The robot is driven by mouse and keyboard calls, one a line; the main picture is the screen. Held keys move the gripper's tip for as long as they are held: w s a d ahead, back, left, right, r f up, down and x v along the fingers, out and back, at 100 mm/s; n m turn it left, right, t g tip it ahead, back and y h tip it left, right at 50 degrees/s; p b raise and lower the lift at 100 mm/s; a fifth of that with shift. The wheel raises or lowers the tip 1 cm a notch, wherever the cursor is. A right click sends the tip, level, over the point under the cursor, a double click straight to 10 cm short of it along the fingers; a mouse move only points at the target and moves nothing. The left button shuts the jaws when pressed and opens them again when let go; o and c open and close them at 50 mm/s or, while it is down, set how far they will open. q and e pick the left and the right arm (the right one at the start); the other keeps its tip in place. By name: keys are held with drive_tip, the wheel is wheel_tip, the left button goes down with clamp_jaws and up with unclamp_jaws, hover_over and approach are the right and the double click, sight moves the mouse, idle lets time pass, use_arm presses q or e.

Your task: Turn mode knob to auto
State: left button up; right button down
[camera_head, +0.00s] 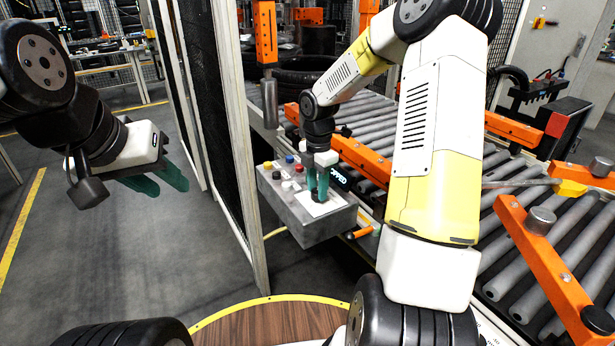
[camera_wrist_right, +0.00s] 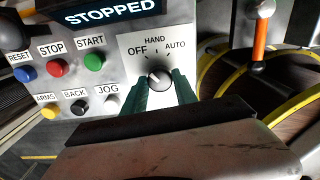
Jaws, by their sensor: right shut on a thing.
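The grey control box (camera_head: 290,213) stands beside the conveyor, and its display (camera_wrist_right: 112,14) reads STOPPED. The mode knob (camera_wrist_right: 159,77) is a light round knob on a white plate (camera_wrist_right: 190,47) marked OFF, HAND and AUTO. Its pointer seems to face up toward HAND, but I cannot tell the exact angle. My right gripper (camera_wrist_right: 160,88) has its green fingers on either side of the knob, shut on it. In the head view my right gripper (camera_head: 318,186) hides the knob. My left gripper (camera_head: 160,182) hangs empty at the left, its green fingers apart, far from the box.
Red, green, blue, yellow, black and white buttons sit left of the knob, including a red STOP button (camera_wrist_right: 55,67) and a green START button (camera_wrist_right: 94,62). A fence post (camera_head: 240,150) stands between my left gripper and the box. The roller conveyor (camera_head: 510,225) is at the right.

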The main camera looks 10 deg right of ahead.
drive_tip(key=m, duration=0.8)
drive_tip(key=shift+m, duration=0.4)
drive_tip(key=m, duration=0.3)
drive_tip(key=shift+m, duration=0.3)
drive_tip(key=m, duration=0.4)
drive_tip(key=shift+w+m, duration=0.1)
drive_tip(key=shift+m, duration=0.2)
drive_tip(key=c, duration=1)
unclamp_jaws()
drive_tip(key=shift+o, duration=0.2)
drive_tip(key=shift+r, duration=0.15)
